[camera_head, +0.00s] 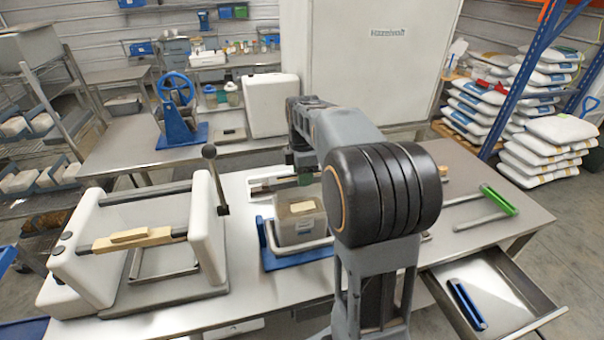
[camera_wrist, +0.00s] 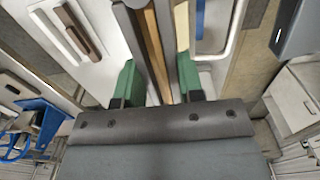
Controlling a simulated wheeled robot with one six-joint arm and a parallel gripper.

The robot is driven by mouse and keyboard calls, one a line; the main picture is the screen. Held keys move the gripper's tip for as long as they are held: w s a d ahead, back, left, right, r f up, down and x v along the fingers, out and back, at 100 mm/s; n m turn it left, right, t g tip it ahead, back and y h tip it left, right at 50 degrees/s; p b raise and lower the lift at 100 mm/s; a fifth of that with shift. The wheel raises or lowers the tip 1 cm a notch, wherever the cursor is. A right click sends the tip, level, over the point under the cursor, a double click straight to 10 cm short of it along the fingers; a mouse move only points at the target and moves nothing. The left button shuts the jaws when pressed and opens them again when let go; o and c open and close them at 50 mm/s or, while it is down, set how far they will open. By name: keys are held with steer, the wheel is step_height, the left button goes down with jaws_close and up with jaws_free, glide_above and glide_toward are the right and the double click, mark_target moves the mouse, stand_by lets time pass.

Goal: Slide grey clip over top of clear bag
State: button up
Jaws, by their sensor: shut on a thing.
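The clear bag (camera_head: 300,222) stands upright in the head view, with pale contents and a light label, inside a white frame on a blue base. My gripper (camera_wrist: 160,88) has green fingers, shut on the long grey clip (camera_wrist: 132,40), which runs away from them beside a brown strip. In the head view my gripper (camera_head: 304,180) is partly hidden behind my arm, just above and behind the bag top. The clip's far end and its contact with the bag cannot be made out.
A white press with a wooden bar (camera_head: 130,240) and lever stands left on the steel table. A green-handled tool (camera_head: 497,200) lies right. An open drawer (camera_head: 500,290) juts out at the front right, holding a blue item. A white cabinet (camera_head: 370,60) stands behind.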

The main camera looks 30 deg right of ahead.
steer(key=o, duration=1.6)
steer(key=shift+c, duration=0.2)
steer(key=shift+r, duration=0.1)
step_height(320, 180, up, 7)
steer(key=p, duration=0.6)
stand_by(0.3)
